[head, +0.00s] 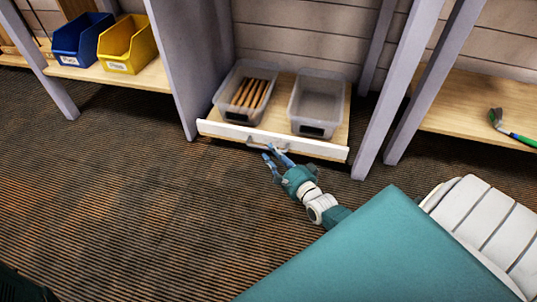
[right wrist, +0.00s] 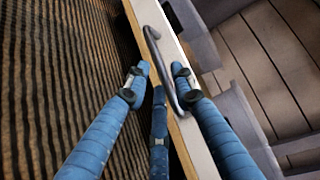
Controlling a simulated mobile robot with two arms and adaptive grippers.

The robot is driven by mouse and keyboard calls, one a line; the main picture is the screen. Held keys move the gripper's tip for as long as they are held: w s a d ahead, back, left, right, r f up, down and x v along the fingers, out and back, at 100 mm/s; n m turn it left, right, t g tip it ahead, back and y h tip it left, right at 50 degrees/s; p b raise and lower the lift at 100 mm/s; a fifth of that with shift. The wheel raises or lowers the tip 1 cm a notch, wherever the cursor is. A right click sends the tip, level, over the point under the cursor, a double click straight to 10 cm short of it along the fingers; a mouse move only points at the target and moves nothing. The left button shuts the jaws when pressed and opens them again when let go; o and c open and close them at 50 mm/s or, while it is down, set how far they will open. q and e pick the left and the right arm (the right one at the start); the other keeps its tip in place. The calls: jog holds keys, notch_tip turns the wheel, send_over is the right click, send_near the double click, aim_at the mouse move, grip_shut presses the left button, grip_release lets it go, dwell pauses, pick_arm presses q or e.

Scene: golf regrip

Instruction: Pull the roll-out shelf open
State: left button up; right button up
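The roll-out shelf (head: 213,127) has a white front edge and a wooden deck, and sits low in the middle bay. A grey bar handle (head: 262,147) is on its front; it also shows in the right wrist view (right wrist: 156,48). My right gripper (head: 276,154), with blue fingers, is at the handle. In the right wrist view its fingers (right wrist: 160,72) are spread, with the handle's lower part between them. I cannot tell whether any finger touches it. My left gripper is not in view.
On the shelf stand a clear bin (head: 233,110) holding several brown sticks and an empty-looking clear bin (head: 316,105). Grey posts (head: 381,110) flank the bay. Blue (head: 75,45) and yellow (head: 118,50) bins stand left, a golf club (head: 519,138) right. Carpet (head: 120,190) in front is clear.

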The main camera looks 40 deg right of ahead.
jog(key=shift+w+d+f+b, duration=0.15)
jog(key=shift+w+b, duration=0.1)
jog(key=shift+w, duration=0.3)
jog(key=shift+w+a+f+b, duration=0.1)
jog(key=shift+w+f+b, duration=0.1)
jog(key=shift+w, duration=0.3)
jog(key=shift+w+r, duration=0.15)
jog(key=shift+w, duration=0.2)
grip_shut()
jog(key=shift+s, duration=0.1)
